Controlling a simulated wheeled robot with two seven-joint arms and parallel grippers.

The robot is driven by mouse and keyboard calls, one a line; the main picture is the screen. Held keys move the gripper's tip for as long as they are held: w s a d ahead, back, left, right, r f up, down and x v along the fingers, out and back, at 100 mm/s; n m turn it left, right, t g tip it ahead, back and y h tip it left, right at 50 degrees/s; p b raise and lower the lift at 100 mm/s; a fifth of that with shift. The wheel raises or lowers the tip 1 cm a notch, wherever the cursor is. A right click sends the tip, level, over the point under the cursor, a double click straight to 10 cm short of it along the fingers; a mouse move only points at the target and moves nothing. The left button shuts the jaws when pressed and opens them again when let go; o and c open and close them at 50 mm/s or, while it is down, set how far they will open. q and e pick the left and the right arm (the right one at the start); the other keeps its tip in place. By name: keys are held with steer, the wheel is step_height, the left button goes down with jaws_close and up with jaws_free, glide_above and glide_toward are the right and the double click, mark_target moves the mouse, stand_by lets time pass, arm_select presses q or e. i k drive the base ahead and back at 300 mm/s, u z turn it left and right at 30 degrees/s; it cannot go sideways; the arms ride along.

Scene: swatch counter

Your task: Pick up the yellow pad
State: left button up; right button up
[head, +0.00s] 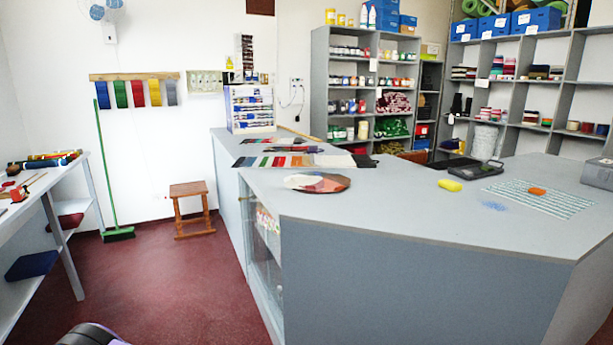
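A small yellow pad (450,185) lies on the grey counter top (400,210), right of the middle of the head view. It lies apart from the things around it, with bare counter on its near side. Neither of my grippers shows in the head view, so I cannot see whether they are open or shut.
A round colour disc (317,182) lies left. Red floor (180,280) is open left of the counter; a stool (190,205) stands there.

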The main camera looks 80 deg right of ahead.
mark_target(450, 185)
steer(key=z, duration=2.8)
